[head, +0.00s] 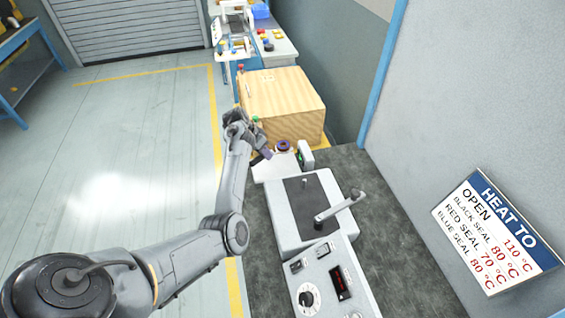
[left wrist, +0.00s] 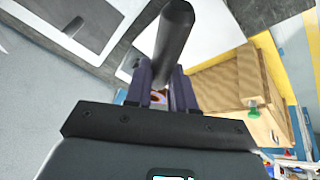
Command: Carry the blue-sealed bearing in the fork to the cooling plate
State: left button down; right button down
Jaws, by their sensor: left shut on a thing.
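My left gripper (head: 264,152) is at the end of my outstretched left arm, beside a small white unit. In the left wrist view its purple-grey fingers (left wrist: 160,92) are shut on a dark rounded handle (left wrist: 174,38), which I take for the fork's. A small dark purple ring (head: 283,147), perhaps the bearing, shows just right of the gripper, over the white unit. A ring-like piece with an orange tint (left wrist: 158,97) shows between the fingers. I cannot tell its seal colour or whether it rests in the fork. I cannot single out the cooling plate. My right gripper is out of view.
A wooden box (head: 285,95) stands just beyond the gripper. Nearer is a white machine (head: 283,222) with a dark top and a lever (head: 338,206), and a control panel (head: 330,283). A temperature sign (head: 495,232) is at the right. Open floor lies left.

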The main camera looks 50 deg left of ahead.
pick_arm(q)
jog(key=shift+w+a, duration=0.15)
jog(key=shift+w, duration=0.25)
jog(key=shift+s, duration=0.1)
jog(key=shift+r+p, duration=0.1)
jog(key=shift+p, duration=0.4)
jog(key=shift+f+b, duration=1.4)
jog(key=shift+f, duration=1.2)
jog(key=shift+p, duration=0.3)
